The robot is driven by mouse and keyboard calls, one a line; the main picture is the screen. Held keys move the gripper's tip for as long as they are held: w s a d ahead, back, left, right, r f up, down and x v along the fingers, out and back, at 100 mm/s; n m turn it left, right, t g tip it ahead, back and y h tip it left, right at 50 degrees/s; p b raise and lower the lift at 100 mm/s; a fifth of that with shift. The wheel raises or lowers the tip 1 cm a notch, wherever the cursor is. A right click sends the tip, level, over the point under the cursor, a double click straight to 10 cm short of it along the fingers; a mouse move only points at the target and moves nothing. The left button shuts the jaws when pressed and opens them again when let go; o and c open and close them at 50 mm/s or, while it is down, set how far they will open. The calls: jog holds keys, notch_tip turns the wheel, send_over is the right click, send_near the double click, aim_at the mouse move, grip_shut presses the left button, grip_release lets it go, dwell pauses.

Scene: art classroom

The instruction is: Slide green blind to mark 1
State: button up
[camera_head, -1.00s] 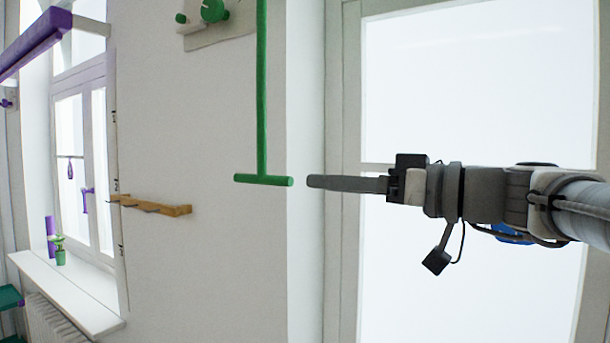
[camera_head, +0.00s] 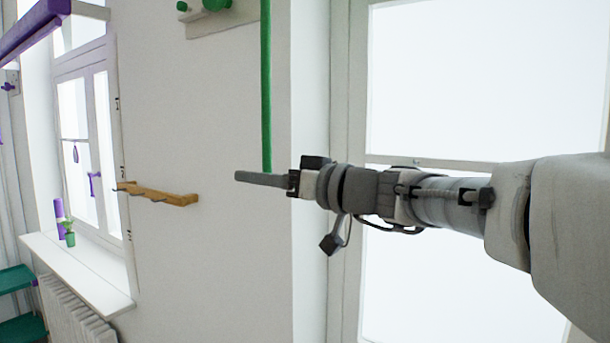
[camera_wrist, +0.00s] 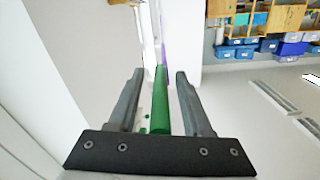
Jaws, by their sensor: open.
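A green vertical rod (camera_head: 266,85) hangs in front of the white wall. Its crossbar at the bottom is hidden behind my gripper (camera_head: 238,176) in the head view. In the wrist view a green bar (camera_wrist: 160,105) lies between the two fingers of my gripper (camera_wrist: 160,73), with gaps on both sides. My gripper is open around the bar and not closed on it. Small dark marks (camera_head: 123,172) run down the wall edge beside the left window, too small to read. I cannot make out a green blind cloth.
A purple roller bar (camera_head: 35,30) hangs at the upper left. A windowsill (camera_head: 75,270) holds a small green pot (camera_head: 69,238). A radiator (camera_head: 75,315) stands below. A bright glazed frame (camera_head: 480,90) is behind my arm.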

grip_shut()
dwell(1.4)
